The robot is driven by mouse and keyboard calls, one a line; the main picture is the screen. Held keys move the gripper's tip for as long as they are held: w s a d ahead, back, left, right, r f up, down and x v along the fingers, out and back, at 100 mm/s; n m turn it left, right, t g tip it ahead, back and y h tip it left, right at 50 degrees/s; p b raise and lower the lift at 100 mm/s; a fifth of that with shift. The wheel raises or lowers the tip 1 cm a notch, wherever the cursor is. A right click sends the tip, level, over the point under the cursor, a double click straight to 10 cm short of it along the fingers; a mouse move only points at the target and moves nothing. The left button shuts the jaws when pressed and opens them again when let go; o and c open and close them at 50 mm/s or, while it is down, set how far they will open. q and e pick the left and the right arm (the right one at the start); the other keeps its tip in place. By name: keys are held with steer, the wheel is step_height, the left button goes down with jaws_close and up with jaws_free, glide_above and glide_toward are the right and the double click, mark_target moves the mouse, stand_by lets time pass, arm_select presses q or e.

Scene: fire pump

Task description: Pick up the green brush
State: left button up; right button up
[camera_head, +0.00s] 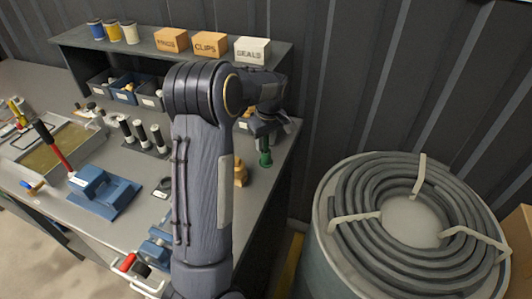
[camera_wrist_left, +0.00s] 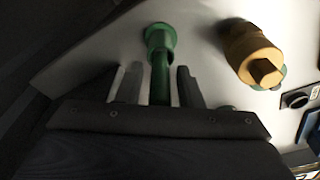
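The green brush (camera_head: 265,157) stands near the right end of the workbench, with its upper part hidden by my left gripper (camera_head: 266,130) in the head view. In the left wrist view, the green brush (camera_wrist_left: 161,62) lies between the two fingers of my left gripper (camera_wrist_left: 158,86). The fingers are open, with a small gap showing on each side of the green handle. The far end of the brush widens into a round green part. My right gripper is not in view.
A brass fitting (camera_head: 240,172) stands close to the brush; it also shows in the left wrist view (camera_wrist_left: 252,52). A shelf (camera_head: 150,46) with labelled boxes runs behind. A hose coil (camera_head: 410,225) on a drum stands right of the bench.

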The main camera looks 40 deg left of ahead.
arm_select(q)
jaws_close()
steer(key=shift+r, duration=0.15)
step_height(320, 180, up, 18)
stand_by(0.6)
